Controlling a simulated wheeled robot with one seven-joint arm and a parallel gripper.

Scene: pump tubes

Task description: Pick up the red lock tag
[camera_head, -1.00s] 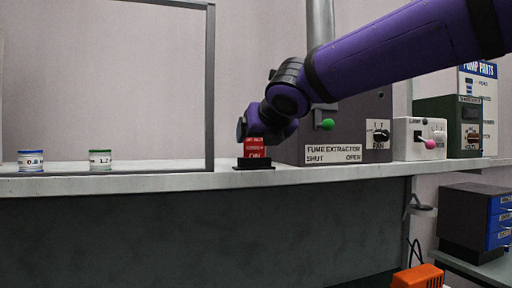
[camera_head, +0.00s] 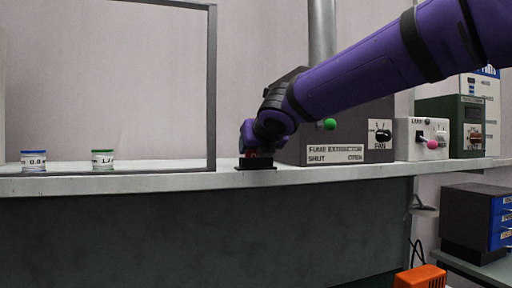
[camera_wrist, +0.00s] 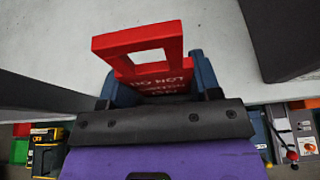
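The red lock tag (camera_wrist: 170,72) is a flat red plate with pale lettering and a square cut-out in its upper part. It shows in the wrist view between the two blue fingers of my gripper (camera_wrist: 165,85), one finger at each side. The fingers are spread apart by about the tag's width. Whether they press on it cannot be made out. In the head view my gripper (camera_head: 250,148) is low over the black stand (camera_head: 256,165), and only a small red part of the tag (camera_head: 255,155) shows beneath it.
A grey fume extractor box (camera_head: 340,145) with a green knob stands close at the right of my gripper. A metal frame post (camera_head: 211,90) rises at the left. Two small labelled jars (camera_head: 102,160) stand farther left. The bench top (camera_head: 170,180) between is clear.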

